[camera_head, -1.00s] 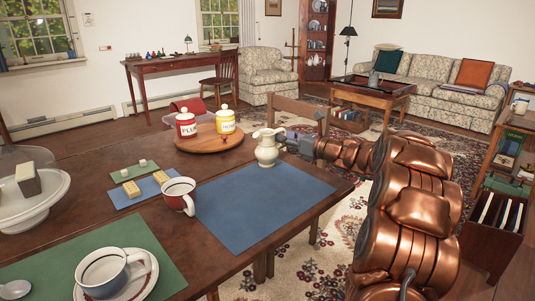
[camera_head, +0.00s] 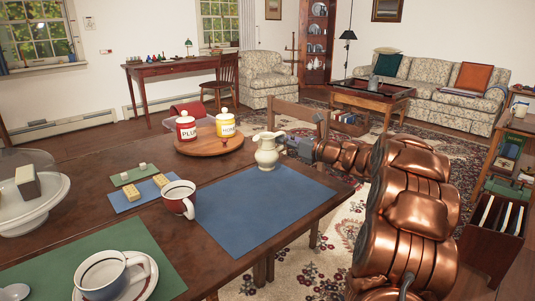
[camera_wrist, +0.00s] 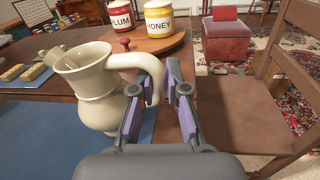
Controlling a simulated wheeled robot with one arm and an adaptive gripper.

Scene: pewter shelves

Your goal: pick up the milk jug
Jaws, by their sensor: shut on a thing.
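The cream milk jug (camera_head: 267,152) is upright at the far edge of the blue placemat (camera_head: 245,212). In the wrist view the jug (camera_wrist: 92,85) fills the left side, with its handle toward my gripper. My gripper (camera_wrist: 163,88) is shut on the jug's handle, with one finger on each side of it. In the head view my gripper (camera_head: 290,146) reaches the jug from the right. I cannot tell whether the jug's base touches the mat.
A round wooden board (camera_head: 212,148) with a red plum jar (camera_head: 186,128) and a yellow honey jar (camera_head: 226,124) stands behind the jug. A red-and-white mug (camera_head: 179,198) sits left of the mat. A wooden chair (camera_wrist: 290,75) is close on the right.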

